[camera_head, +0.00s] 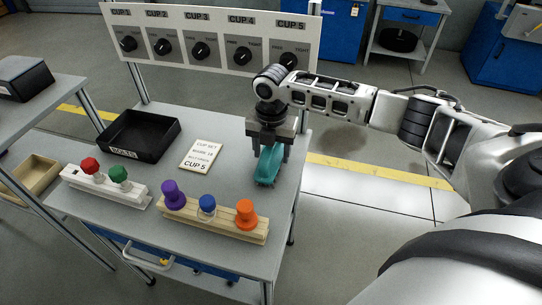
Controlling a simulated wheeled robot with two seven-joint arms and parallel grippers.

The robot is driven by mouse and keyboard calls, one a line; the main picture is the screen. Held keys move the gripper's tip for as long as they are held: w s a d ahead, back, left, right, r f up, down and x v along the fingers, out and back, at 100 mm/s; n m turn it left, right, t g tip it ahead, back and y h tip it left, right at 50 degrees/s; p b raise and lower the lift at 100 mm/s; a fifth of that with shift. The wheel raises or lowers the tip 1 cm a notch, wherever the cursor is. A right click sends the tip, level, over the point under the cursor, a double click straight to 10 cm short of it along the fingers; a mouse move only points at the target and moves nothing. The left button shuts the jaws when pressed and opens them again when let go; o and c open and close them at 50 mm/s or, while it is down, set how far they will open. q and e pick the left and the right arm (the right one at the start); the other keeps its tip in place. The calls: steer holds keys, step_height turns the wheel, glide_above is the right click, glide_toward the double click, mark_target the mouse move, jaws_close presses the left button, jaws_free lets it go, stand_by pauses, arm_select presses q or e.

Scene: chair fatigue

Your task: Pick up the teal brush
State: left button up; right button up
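The teal brush (267,167) is at the right part of the grey table, right of the printed card. My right gripper (271,153) points down over it, with one finger on each side of its upper end. The fingers hide part of that end. I cannot tell whether they touch the brush or whether it rests on the table. My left gripper is not in view.
A card reading CUP 5 (202,155) and a black BOLTS tray (139,136) lie left of the brush. A wooden rack (212,219) with purple, blue and orange knobs and a white rack (104,185) with red and green knobs stand in front. A dial panel (212,37) rises behind.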

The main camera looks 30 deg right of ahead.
steer(key=c, duration=0.5)
steer(key=shift+r, duration=0.1)
steer(key=shift+r, duration=0.55)
steer(key=s+a+r, duration=0.1)
steer(key=r, duration=0.1)
steer(key=s+a+r+p, duration=0.1)
steer(key=r, duration=0.2)
steer(key=s+a+r, duration=0.1)
steer(key=r, duration=0.2)
steer(key=shift+s+a, duration=0.2)
steer(key=shift+a, duration=0.1)
steer(key=s+a+r+p, duration=0.1)
steer(key=s+a+r, duration=0.2)
steer(key=s+a, duration=0.3)
steer(key=shift+s+a+r, duration=0.15)
steer(key=shift+s+r, duration=0.1)
steer(key=shift+r, duration=0.1)
